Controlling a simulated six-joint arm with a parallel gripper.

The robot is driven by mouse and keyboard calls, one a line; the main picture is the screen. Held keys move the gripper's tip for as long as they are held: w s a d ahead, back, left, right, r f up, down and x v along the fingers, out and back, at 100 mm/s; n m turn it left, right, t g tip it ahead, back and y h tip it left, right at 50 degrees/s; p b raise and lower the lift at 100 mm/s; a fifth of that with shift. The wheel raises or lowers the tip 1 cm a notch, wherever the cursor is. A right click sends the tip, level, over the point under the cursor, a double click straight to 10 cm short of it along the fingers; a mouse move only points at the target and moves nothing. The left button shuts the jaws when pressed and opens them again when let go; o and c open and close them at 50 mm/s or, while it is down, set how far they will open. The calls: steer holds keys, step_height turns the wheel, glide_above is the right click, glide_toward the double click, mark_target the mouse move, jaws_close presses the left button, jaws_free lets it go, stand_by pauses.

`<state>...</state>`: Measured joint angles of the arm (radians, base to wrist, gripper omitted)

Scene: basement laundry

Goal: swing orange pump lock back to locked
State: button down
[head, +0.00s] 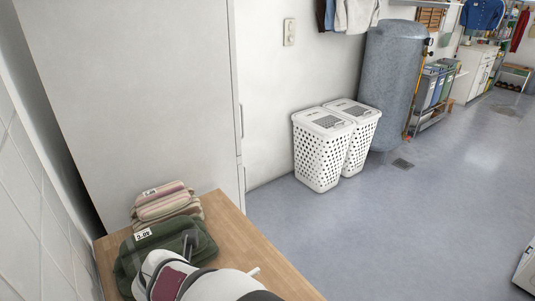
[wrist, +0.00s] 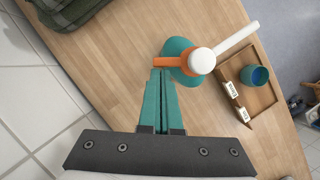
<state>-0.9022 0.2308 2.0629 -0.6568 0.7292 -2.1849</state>
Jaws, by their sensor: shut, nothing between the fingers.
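In the wrist view a teal pump bottle (wrist: 178,50) stands on the wooden top, seen from above. Its round white pump head (wrist: 202,61) has a white spout reaching to the upper right. The orange lock (wrist: 168,62) sticks out to the left from under the pump head. My gripper (wrist: 162,72) is shut and empty, its teal fingers pointing at the lock. The fingertips are right beside the lock's outer part; I cannot tell whether they touch it. In the head view my arm covers most of the bottle's area.
A wooden tray (wrist: 264,98) with a blue-teal cup (wrist: 255,76) and small white labelled pieces lies right of the bottle. A dark green folded bundle (head: 195,236) and striped folded cloths (head: 163,203) lie at the back of the wooden top (head: 229,213). White hampers (head: 318,165) stand on the floor beyond.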

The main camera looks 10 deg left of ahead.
steer(key=shift+w+a, duration=0.1)
steer(key=m, duration=0.1)
steer(key=w+m+h, duration=0.1)
steer(key=m, duration=0.1)
steer(key=a+m, duration=0.1)
steer(key=shift+w+m+h, duration=0.3)
steer(key=shift+w, duration=0.05)
steer(key=w+m, duration=0.1)
steer(key=m, duration=0.1)
steer(key=w+m+g+h, duration=0.1)
steer(key=m, duration=0.1)
steer(key=shift+m+h, duration=0.3)
steer(key=shift+s, duration=0.1)
steer(key=shift+s+d, duration=0.5)
steer(key=shift+d, duration=0.05)
